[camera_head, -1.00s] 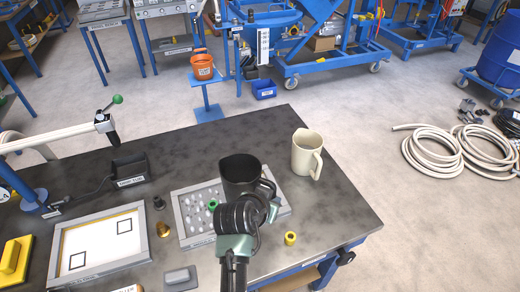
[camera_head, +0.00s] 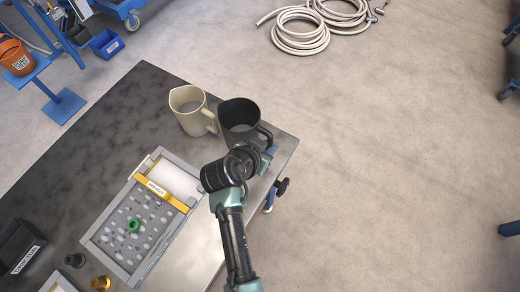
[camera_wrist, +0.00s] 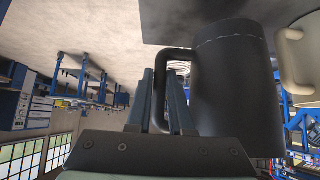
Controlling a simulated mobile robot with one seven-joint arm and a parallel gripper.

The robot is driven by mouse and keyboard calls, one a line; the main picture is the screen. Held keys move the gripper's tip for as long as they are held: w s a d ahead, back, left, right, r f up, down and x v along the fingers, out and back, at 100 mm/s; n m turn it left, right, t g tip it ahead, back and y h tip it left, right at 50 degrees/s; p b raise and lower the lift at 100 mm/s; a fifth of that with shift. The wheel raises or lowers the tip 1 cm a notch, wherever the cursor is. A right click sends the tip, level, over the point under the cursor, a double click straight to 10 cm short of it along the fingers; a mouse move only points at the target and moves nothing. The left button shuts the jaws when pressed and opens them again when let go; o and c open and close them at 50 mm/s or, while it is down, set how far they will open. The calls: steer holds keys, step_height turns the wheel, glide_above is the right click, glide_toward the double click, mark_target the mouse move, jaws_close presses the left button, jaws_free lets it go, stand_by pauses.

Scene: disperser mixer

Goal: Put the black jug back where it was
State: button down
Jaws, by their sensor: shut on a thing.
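The black jug (camera_head: 238,113) is upright at the right end of the dark table, just right of the cream jug (camera_head: 187,110). My gripper (camera_head: 264,155) is shut on the black jug's handle, on the near right side of the jug. In the wrist view the black jug (camera_wrist: 235,95) fills the right middle, and its handle passes between the fingers of my gripper (camera_wrist: 163,100). I cannot tell whether the jug's base touches the table. Part of the jug's lower near side is hidden by my wrist.
The table's right edge is close to the jug. The far left tabletop is bare. Coiled hoses (camera_head: 300,40) lie on the floor beyond.

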steer(key=shift+w+f, duration=0.1)
steer(key=shift+f, duration=2.65)
steer(key=shift+f, duration=0.1)
steer(key=c, duration=1.3)
jaws_free()
steer(key=shift+f, duration=0.15)
steer(key=o, duration=0.5)
steer(key=shift+r, duration=0.2)
